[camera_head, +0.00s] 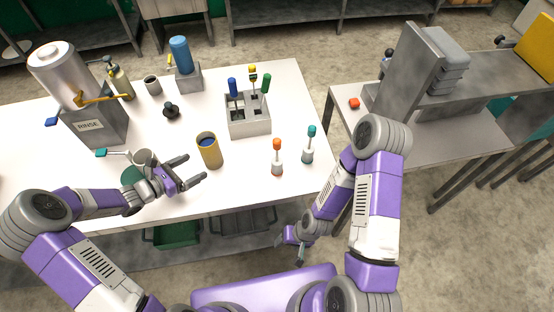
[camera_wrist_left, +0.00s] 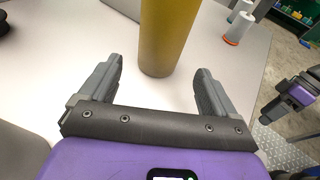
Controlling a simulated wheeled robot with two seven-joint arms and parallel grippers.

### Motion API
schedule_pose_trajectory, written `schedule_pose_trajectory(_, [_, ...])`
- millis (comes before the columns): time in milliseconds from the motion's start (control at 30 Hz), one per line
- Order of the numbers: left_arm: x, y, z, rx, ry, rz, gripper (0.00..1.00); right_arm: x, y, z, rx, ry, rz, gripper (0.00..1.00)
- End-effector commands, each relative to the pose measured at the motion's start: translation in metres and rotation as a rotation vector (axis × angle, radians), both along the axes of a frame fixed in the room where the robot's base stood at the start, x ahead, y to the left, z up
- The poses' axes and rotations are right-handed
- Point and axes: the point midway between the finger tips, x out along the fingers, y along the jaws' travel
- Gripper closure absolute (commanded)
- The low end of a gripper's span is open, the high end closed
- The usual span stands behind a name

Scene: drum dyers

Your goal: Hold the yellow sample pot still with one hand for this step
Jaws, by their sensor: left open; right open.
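The yellow sample pot (camera_head: 209,151) stands upright on the white table (camera_head: 310,100), with dark blue liquid visible inside. In the left wrist view the pot (camera_wrist_left: 168,35) is just ahead of and between the lines of my open fingers. My left gripper (camera_head: 194,170) is open and empty, left of and near the pot, its fingers pointing toward it; neither finger visibly touches it. The left gripper also shows in the left wrist view (camera_wrist_left: 158,85). My right gripper (camera_head: 289,248) hangs low in front of the table's edge, open and away from the pot.
A grey holder (camera_head: 248,126) with coloured-handled tools stands behind the pot. An orange-topped bottle (camera_head: 277,160) and a teal-topped bottle (camera_head: 309,150) stand to the right. A rinse tank (camera_head: 92,122) is at left.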

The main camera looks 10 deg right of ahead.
Motion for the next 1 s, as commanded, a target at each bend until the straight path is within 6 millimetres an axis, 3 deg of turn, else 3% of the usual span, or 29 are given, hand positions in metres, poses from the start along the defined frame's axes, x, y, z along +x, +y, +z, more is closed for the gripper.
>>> schedule_pose_trajectory(500, [0.036,-0.055,-0.023,0.002,0.001,-0.002,0.09,0.0,0.0,-0.033,0.0,0.0,0.0,0.4])
schedule_pose_trajectory(967, [0.041,-0.061,-0.024,0.002,0.002,-0.001,0.09,0.0,0.0,-0.036,0.0,0.0,0.0,0.4])
schedule_pose_trajectory(1000, [0.041,-0.061,-0.024,0.002,0.002,-0.001,0.14,0.0,0.0,-0.036,0.0,0.0,0.0,0.4])
